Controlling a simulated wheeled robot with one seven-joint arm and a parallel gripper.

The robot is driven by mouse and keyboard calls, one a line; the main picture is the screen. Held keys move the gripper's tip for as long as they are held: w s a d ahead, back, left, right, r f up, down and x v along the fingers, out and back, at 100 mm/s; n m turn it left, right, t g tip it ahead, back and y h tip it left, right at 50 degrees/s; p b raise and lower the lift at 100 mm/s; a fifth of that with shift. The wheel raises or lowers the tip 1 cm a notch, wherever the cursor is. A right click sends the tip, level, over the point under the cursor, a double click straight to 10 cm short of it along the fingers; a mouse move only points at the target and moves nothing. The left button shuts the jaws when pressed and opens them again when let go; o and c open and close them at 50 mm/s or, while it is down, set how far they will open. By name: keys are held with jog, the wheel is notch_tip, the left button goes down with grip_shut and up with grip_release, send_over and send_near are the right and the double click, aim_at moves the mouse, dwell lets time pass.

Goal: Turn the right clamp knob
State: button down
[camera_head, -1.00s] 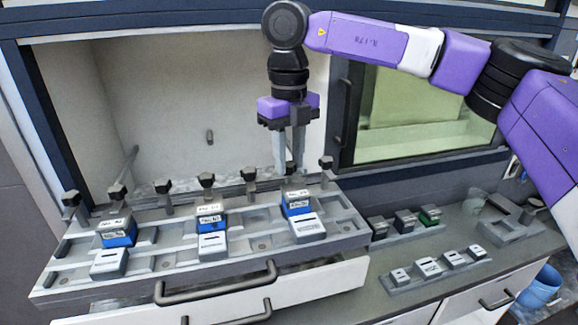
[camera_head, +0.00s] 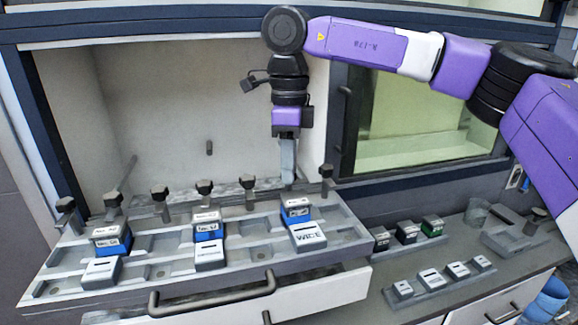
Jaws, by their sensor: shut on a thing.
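A row of black clamp knobs on thin stems stands along the back edge of the grey tray (camera_head: 345,232). The knob at the far right (camera_head: 326,171) and the knob left of my gripper (camera_head: 248,183) are both free. My gripper (camera_head: 288,180) points straight down behind the right blue-and-white block (camera_head: 296,211), between those two knobs. Its fingers appear edge-on and are shut on a clamp knob, which they hide almost entirely.
The tray also carries a middle block (camera_head: 208,228) and a left block (camera_head: 112,240), with pale labelled pieces in front. A drawer handle (camera_head: 212,292) juts out below. Small modules (camera_head: 407,231) and a cup (camera_head: 477,211) occupy the right counter.

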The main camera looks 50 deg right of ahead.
jog(key=shift+n, duration=0.5)
jog(key=c, duration=1.1)
grip_release()
jog(key=shift+r+b, duration=0.55)
jog(key=shift+r, duration=3.4)
